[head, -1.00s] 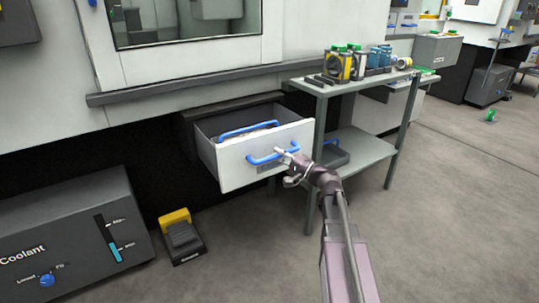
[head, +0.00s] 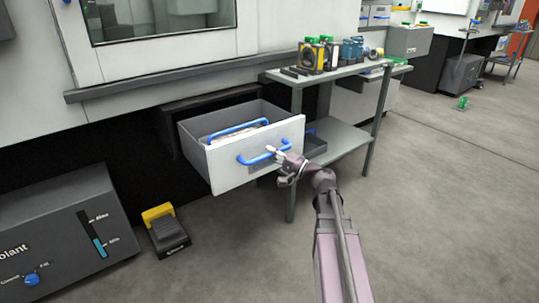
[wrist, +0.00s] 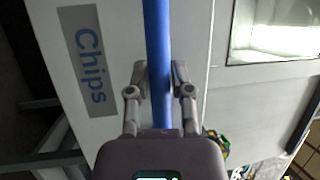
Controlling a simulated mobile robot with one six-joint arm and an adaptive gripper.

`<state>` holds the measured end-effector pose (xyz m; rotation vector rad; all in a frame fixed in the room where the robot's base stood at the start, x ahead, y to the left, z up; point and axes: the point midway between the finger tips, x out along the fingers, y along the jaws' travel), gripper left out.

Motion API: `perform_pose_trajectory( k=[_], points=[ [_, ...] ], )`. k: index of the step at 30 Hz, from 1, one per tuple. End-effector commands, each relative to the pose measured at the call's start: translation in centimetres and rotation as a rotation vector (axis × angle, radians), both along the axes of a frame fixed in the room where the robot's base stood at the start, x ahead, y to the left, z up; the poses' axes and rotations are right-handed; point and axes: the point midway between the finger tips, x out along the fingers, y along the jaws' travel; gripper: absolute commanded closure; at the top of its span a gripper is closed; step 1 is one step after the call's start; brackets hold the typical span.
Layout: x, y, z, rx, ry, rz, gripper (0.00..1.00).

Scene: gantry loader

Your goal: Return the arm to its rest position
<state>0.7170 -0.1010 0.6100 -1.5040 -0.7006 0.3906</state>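My gripper (head: 282,154) is at the right part of the blue handle on the white front of an open drawer (head: 228,160). In the wrist view, its fingers (wrist: 159,80) stand on both sides of the blue handle bar (wrist: 158,25) and appear closed against it. A "Chips" label (wrist: 88,60) is on the drawer front beside the handle. My arm reaches up from the bottom of the head view, partly bent at the wrist.
A grey shelf table (head: 352,137) with several small devices stands right of the drawer. A coolant unit (head: 60,225) and a yellow-and-black foot pedal (head: 166,232) are at left. A second blue handle (head: 239,130) shows inside the drawer.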

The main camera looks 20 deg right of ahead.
Motion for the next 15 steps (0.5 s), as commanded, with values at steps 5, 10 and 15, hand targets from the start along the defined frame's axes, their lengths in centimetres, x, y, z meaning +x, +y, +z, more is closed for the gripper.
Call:
perform_pose_trajectory(
  k=[5,10,15],
  points=[
    [0.04,0.12,0.0,0.0,0.0,0.002,0.4],
    [0.04,0.18,-0.01,-0.001,0.001,0.003,0.4],
    [0.03,0.19,-0.01,-0.001,0.001,0.003,0.4]
  ],
)
